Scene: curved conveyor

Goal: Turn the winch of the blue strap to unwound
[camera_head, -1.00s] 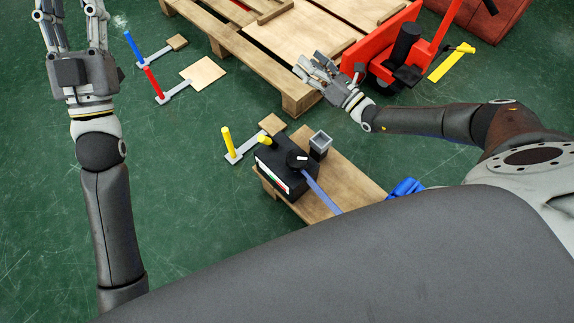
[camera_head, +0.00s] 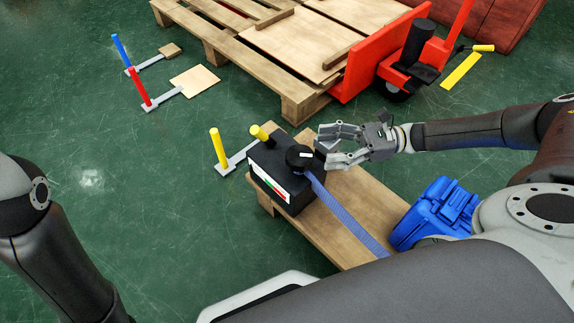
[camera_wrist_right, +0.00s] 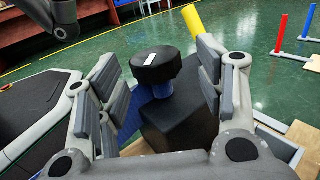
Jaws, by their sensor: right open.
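The winch is a black box (camera_head: 284,172) with a round black knob (camera_head: 299,156) that bears a white mark. A blue strap (camera_head: 345,215) runs from under the knob down across the wooden board (camera_head: 368,200). My right gripper (camera_head: 325,148) is open just right of the knob, its fingers pointing at it. In the right wrist view the knob (camera_wrist_right: 157,65) stands between the two open fingers (camera_wrist_right: 158,95), a little beyond them; I cannot tell whether they touch it. My left gripper is out of view; only part of my left arm shows at the lower left.
A yellow lever (camera_head: 262,133) sticks up behind the box, and a yellow post (camera_head: 218,150) stands left of it. A blue case (camera_head: 437,212) lies on the right. A pallet (camera_head: 230,55) and a red pallet jack (camera_head: 368,60) stand behind.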

